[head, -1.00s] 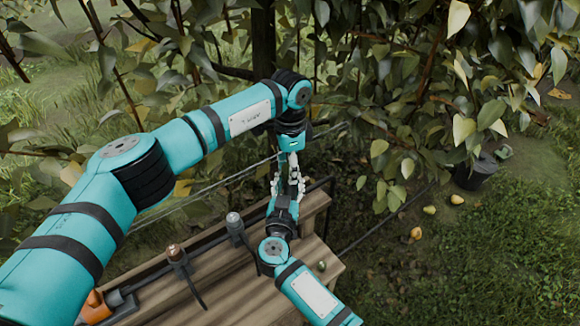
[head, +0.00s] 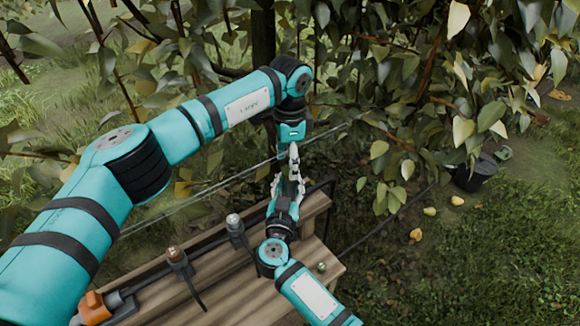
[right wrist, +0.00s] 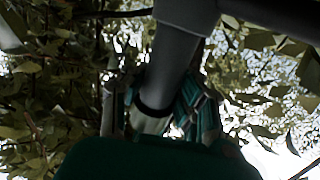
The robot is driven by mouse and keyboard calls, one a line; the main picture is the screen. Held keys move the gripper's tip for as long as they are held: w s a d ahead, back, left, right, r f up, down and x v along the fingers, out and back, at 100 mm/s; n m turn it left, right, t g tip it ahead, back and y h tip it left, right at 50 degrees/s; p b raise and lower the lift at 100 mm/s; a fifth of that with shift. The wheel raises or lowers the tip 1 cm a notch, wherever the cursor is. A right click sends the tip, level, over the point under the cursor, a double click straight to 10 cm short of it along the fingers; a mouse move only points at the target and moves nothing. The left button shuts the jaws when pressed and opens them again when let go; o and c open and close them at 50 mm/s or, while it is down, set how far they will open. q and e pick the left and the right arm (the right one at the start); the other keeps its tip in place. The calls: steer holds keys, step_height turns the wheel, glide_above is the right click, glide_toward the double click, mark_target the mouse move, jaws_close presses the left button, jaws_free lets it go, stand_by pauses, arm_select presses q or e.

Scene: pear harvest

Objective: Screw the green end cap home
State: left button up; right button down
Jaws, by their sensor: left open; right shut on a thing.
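I cannot make out the green end cap with certainty. A small round greenish thing (head: 321,267) lies on the wooden bench beside my right arm; I cannot tell if it is the cap. My right gripper (head: 289,180) points up above the bench's back edge, shut on a dark grey tube. The tube (right wrist: 176,62) runs up between the fingers in the right wrist view, with a paler band at its lower end. My left gripper (head: 293,156) is open and points down from above, close to the right gripper. The two overlap in the head view, so contact is unclear.
Branches and leaves hang close around both arms. A dark bucket (head: 475,175) and several pears lie on the grass.

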arm_select(q)
steer(key=shift+r, duration=0.8)
arm_select(e)
steer(key=shift+s+a+f, duration=0.1)
steer(key=shift+s+f, duration=0.05)
steer(key=shift+f, duration=0.1)
arm_select(q)
steer(key=o, duration=0.6)
step_height(320, 180, up, 12)
steer(key=shift+w+f, duration=0.1)
arm_select(e)
steer(key=c, duration=1.4)
jaws_free()
steer(key=o, duration=0.5)
steer(key=shift+s+r, duration=0.15)
steer(key=shift+r, duration=0.15)
